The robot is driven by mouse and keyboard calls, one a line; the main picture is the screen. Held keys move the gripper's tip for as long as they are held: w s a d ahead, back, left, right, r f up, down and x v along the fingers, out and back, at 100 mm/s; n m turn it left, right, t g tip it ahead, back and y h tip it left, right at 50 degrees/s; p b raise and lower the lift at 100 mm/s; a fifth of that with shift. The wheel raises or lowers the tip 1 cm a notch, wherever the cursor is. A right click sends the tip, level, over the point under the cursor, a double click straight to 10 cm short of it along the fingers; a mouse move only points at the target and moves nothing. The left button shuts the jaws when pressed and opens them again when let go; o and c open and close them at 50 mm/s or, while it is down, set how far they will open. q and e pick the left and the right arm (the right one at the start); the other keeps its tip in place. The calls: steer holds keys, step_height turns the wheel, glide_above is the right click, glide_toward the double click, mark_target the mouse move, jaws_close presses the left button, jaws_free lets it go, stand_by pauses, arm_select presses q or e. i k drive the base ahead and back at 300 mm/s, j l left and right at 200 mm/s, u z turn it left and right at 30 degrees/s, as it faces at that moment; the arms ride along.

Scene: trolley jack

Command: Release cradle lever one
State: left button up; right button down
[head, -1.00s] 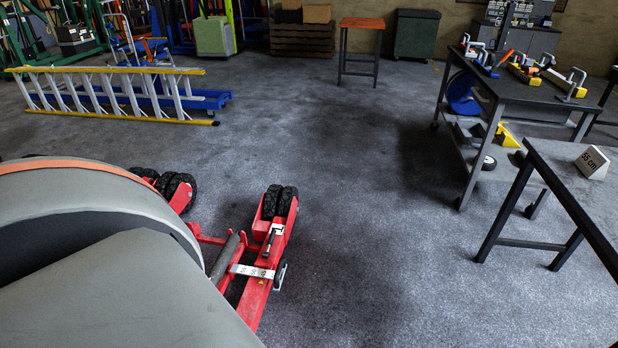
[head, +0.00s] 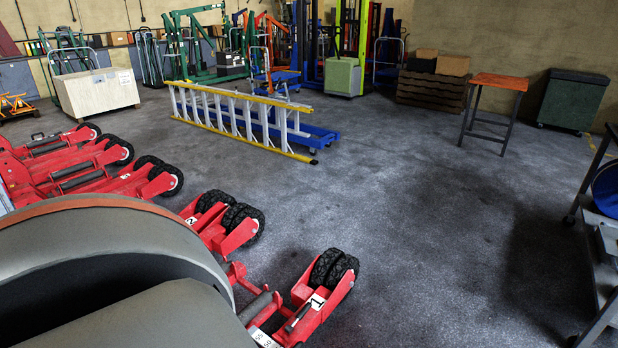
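A red cradle (head: 316,316) with a white label "1" (head: 317,302) and a pair of black wheels stands on the floor at the bottom centre. A short dark-handled lever (head: 299,318) lies along its top beside the label. A dark roller (head: 256,306) runs beside it, partly hidden by a grey curved body part in front. Neither of my grippers is in view.
A second red cradle (head: 230,225) labelled "2" and several more red wheeled units stand to the left. A yellow-edged ladder (head: 240,115) lies beyond them. Open grey floor is to the right, with a trolley (head: 605,240) at the right edge.

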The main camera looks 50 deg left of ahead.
mark_target(301, 314)
steer(key=i+u, duration=0.35)
steer(key=i+l+u, duration=0.1)
steer(key=i+u, duration=0.3)
steer(key=i+l+u, duration=0.15)
steer(key=u, duration=0.2)
steer(key=i+l+u, duration=0.15)
steer(key=u, duration=0.25)
steer(key=i+l+u, duration=0.2)
steer(key=u, duration=0.25)
steer(key=i+l+u, duration=0.4)
steer(key=l+u, duration=0.2)
steer(key=u, duration=0.25)
steer(key=i+l+u, duration=0.1)
steer(key=l+u, duration=1.6)
steer(key=l, duration=0.4)
steer(key=i+j, duration=0.1)
steer(key=j, duration=0.15)
steer(key=i+j, duration=0.15)
steer(key=j, duration=0.15)
